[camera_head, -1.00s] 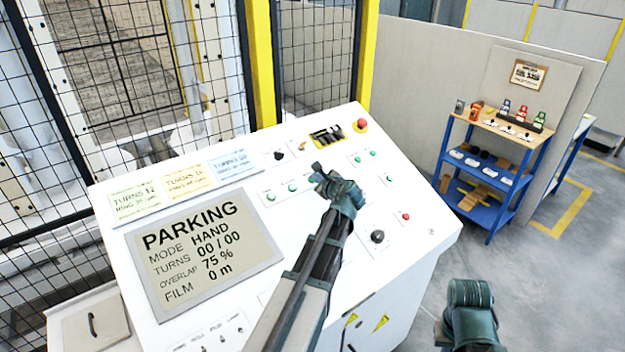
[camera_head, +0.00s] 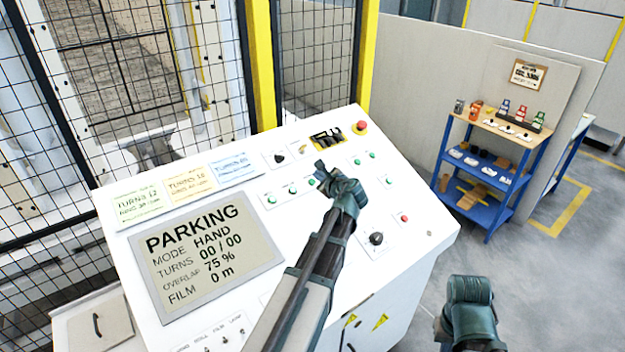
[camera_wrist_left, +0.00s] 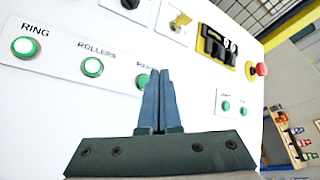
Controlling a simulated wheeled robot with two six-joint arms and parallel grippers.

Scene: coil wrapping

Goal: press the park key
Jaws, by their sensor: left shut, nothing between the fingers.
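The white sloped console (camera_head: 400,265) carries a row of green keys. In the left wrist view these are a RING key (camera_wrist_left: 25,47), a ROLLERS key (camera_wrist_left: 92,67) and a third key (camera_wrist_left: 142,81) whose label starts with P and is partly hidden by my fingers. The third key also shows in the head view (camera_head: 311,181). My left gripper (camera_head: 320,168) is shut and empty, its fingertips (camera_wrist_left: 160,72) just beside that third key. I cannot tell whether they touch the panel. The display (camera_head: 208,257) reads PARKING, mode HAND, turns 00/00.
A red mushroom button (camera_head: 361,128) and a black-and-yellow switch block (camera_head: 327,138) sit at the console's top right. A black knob (camera_head: 376,238) lies right of my arm. A mesh fence (camera_head: 100,60) stands behind. A blue shelf (camera_head: 490,170) stands right.

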